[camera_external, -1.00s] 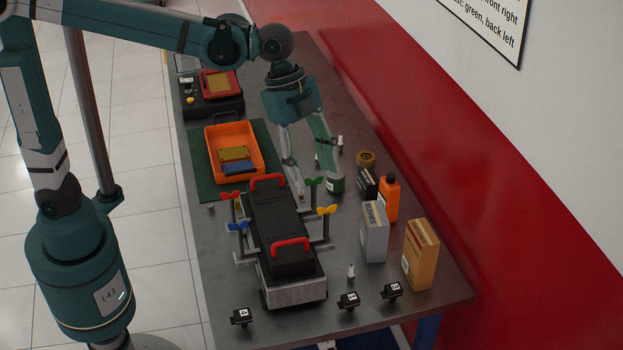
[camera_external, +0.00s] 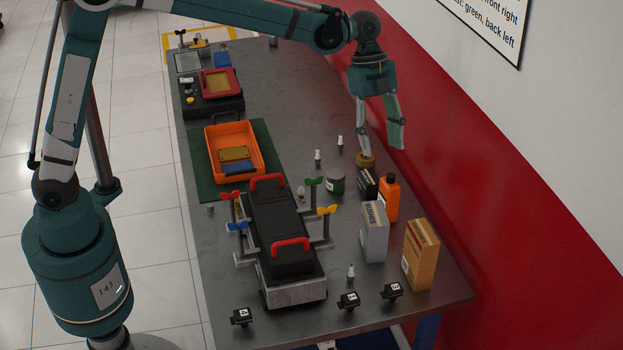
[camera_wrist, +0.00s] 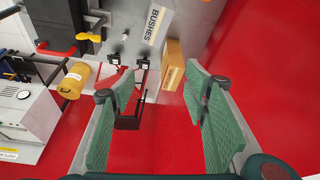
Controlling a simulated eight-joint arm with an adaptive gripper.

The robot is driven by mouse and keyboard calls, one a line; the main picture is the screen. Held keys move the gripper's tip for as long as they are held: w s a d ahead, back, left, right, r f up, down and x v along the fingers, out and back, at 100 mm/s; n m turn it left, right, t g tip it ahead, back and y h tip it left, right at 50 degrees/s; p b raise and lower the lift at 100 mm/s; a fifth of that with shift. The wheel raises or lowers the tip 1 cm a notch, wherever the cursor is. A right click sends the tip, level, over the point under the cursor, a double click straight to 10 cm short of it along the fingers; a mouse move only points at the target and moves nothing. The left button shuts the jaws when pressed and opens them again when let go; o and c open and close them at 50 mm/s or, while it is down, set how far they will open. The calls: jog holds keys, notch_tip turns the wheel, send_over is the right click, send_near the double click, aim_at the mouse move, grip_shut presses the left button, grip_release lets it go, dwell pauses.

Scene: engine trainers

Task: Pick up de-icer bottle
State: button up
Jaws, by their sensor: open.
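An orange bottle with a dark cap (camera_external: 389,198), likely the de-icer bottle, stands upright near the table's right edge in the external view. Its label cannot be read. My gripper (camera_external: 381,151) is open and empty, pointing down above and behind the bottle, apart from it. In the wrist view my gripper (camera_wrist: 158,95) shows its two green fingers spread, with red surface between them. I cannot make out the orange bottle in the wrist view.
A black box (camera_external: 368,184), a grey box (camera_external: 374,232) and a tan box (camera_external: 420,254) stand close to the bottle. The red wall (camera_external: 480,190) is to the right.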

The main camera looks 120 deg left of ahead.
jog(key=m+p, duration=0.1)
send_over(391, 180)
jog(key=a, duration=0.2)
notch_tip(391, 180, down, 6)
jog(key=shift+m+h, duration=0.3)
jog(key=shift+h, duration=0.1)
jog(key=f, duration=1.6)
jog(key=shift+s, duration=0.4)
jog(key=shift+f, duration=0.4)
jog(key=shift+x, duration=1.3)
jog(key=shift+x, duration=2.6)
jog(key=shift+s+d, duration=0.1)
jog(key=shift+s, duration=0.1)
jog(key=shift+c, duration=0.2)
